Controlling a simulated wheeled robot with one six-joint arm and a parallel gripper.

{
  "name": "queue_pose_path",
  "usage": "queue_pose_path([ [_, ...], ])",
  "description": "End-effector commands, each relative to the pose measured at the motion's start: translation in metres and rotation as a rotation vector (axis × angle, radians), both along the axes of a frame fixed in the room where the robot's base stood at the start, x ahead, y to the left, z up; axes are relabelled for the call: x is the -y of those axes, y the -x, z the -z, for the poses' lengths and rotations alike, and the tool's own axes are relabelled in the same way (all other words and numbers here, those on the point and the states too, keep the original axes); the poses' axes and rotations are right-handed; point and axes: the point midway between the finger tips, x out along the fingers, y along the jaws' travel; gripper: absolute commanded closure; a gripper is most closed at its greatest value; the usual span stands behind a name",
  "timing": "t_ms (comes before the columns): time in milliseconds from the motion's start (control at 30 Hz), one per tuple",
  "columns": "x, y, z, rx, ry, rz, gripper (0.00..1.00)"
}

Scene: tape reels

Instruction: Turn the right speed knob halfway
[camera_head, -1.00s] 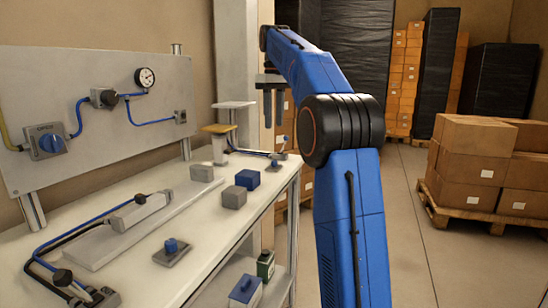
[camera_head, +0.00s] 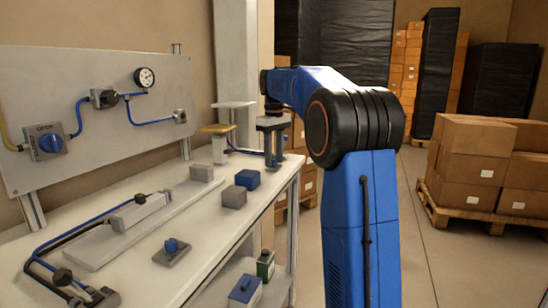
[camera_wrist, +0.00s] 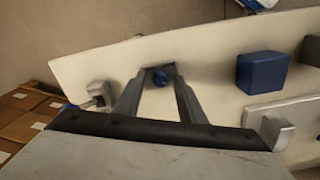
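My gripper (camera_head: 275,160) points down over the far right end of the white workbench, by a small fitting with a blue hose. In the head view this knob is hidden behind the fingers. Another blue knob (camera_head: 171,245) stands on a grey plate at the near bench edge. A blue knob (camera_head: 51,142) sits on the upright panel's left valve. A dark knob (camera_head: 62,276) is at the front left.
A blue block (camera_head: 247,179) and grey blocks (camera_head: 233,197) stand on the bench left of my gripper. A gauge (camera_head: 144,77) is on the panel. Boxes on a pallet (camera_head: 475,170) stand on the right.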

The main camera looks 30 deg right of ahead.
Motion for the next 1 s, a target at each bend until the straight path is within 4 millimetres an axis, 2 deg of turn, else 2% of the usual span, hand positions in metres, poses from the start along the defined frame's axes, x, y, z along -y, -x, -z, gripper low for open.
queue_pose_path([
  [233, 0.0000, -0.0001, 0.0006, 0.000, 0.000, 0.000, 0.64],
  [267, 0.0000, -0.0001, 0.0006, 0.000, 0.000, 0.000, 0.68],
  [400, 0.0001, -0.0001, 0.0006, 0.000, 0.000, 0.000, 1.00],
  [767, 0.0001, -0.0001, 0.0005, 0.000, 0.000, 0.035, 1.00],
  [1000, 0.0003, -0.0002, 0.0004, 0.000, 0.000, 0.168, 1.00],
])
